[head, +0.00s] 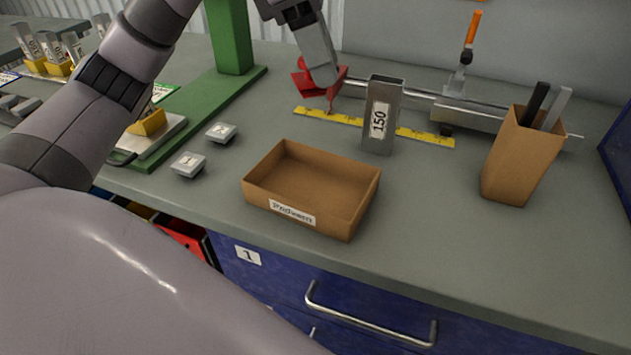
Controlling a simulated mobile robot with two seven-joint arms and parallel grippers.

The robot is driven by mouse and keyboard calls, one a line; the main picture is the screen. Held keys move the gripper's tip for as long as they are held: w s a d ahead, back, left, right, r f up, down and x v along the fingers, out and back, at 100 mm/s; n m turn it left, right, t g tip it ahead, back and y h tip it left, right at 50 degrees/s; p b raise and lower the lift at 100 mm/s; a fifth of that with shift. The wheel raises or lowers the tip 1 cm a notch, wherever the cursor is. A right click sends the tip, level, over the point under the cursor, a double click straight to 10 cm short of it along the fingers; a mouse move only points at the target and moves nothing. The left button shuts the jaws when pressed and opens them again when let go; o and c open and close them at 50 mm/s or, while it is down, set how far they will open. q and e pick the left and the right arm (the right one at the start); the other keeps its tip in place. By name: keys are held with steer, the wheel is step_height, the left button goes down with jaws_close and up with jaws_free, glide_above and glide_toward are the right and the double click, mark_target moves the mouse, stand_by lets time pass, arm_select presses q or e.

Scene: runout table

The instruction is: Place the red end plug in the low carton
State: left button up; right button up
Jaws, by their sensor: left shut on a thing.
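The low carton (258,190) is an open, shallow cardboard box with a printed label on its front, standing near the front edge of the bench. Its inside looks empty. My left gripper (322,78) is above the back of the bench, beyond the carton, shut on the red end plug (310,88). The plug is partly hidden by the gripper, and I cannot tell its full shape. It appears just over the yellow ruler. My right gripper is not in view.
A metal tube marked 150 (380,128) stands upright behind the carton. A tall carton (520,158) with strips is at the right. An orange-handled clamp (472,32) is at the back. Two small grey blocks (188,165) and a green stand (233,40) are left.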

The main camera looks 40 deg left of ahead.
arm_select(q)
step_height(320, 180, down, 13)
steer(key=shift+f+b, duration=0.2)
steer(key=shift+b, duration=0.55)
steer(key=shift+f, duration=2.55)
steer(key=shift+f+b, duration=0.1)
steer(key=shift+b, duration=0.25)
steer(key=o, duration=1.2)
